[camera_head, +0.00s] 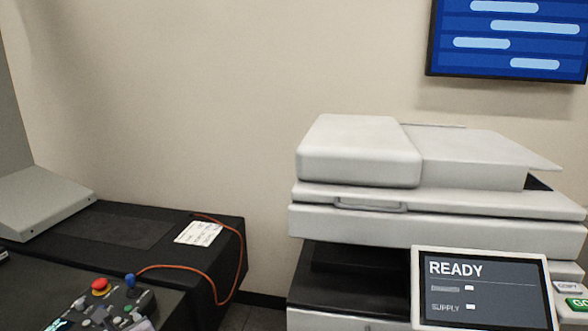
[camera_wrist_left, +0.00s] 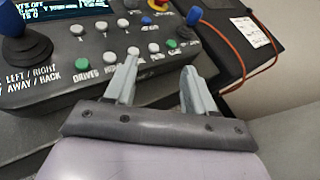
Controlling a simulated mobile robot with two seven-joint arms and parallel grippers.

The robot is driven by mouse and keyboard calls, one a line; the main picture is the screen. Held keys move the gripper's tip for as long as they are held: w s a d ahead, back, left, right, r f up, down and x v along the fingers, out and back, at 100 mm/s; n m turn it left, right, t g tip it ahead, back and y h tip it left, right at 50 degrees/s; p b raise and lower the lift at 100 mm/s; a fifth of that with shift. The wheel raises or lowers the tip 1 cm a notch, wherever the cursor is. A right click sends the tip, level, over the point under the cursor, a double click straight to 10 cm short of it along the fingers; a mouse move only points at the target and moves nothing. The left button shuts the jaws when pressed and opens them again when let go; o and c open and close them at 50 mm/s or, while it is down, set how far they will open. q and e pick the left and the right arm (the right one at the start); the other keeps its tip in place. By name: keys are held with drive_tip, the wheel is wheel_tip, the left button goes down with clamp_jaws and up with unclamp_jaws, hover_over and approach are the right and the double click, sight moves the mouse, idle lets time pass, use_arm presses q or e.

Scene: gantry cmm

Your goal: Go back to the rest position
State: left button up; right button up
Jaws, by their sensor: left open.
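My left gripper (camera_wrist_left: 155,88) shows in the left wrist view, its two grey fingers spread apart with nothing between them. It is in front of a dark control panel (camera_wrist_left: 95,60) with several white, green and blue buttons, a joystick at the left and a blue-topped lever at the upper right. In the head view the same control panel (camera_head: 105,308) shows at the bottom left, cut off by the frame edge. My right gripper is in no view.
A black table (camera_head: 175,262) holds a paper label (camera_head: 198,232), an orange cable (camera_head: 213,280) and a grey sloped box (camera_head: 40,203). A white printer (camera_head: 440,235) with a READY screen (camera_head: 485,288) stands at the right. A blue wall display (camera_head: 510,40) hangs above it.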

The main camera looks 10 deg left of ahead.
use_arm(q)
drive_tip(key=s+d+f+n+t+h, duration=0.2)
drive_tip(key=s+d+f+n+h, duration=0.5)
drive_tip(key=s+d+f+n, duration=0.25)
drive_tip(key=s+d+f+n+h+p, duration=0.1)
drive_tip(key=s+d+n+h, duration=0.4)
drive_tip(key=s+d+n, duration=0.5)
drive_tip(key=s+n, duration=0.1)
drive_tip(key=n, duration=0.2)
drive_tip(key=shift+s+d+f, duration=0.4)
drive_tip(key=shift+g, duration=0.3)
drive_tip(key=shift+c, duration=1.1)
drive_tip(key=shift+a, duration=0.1)
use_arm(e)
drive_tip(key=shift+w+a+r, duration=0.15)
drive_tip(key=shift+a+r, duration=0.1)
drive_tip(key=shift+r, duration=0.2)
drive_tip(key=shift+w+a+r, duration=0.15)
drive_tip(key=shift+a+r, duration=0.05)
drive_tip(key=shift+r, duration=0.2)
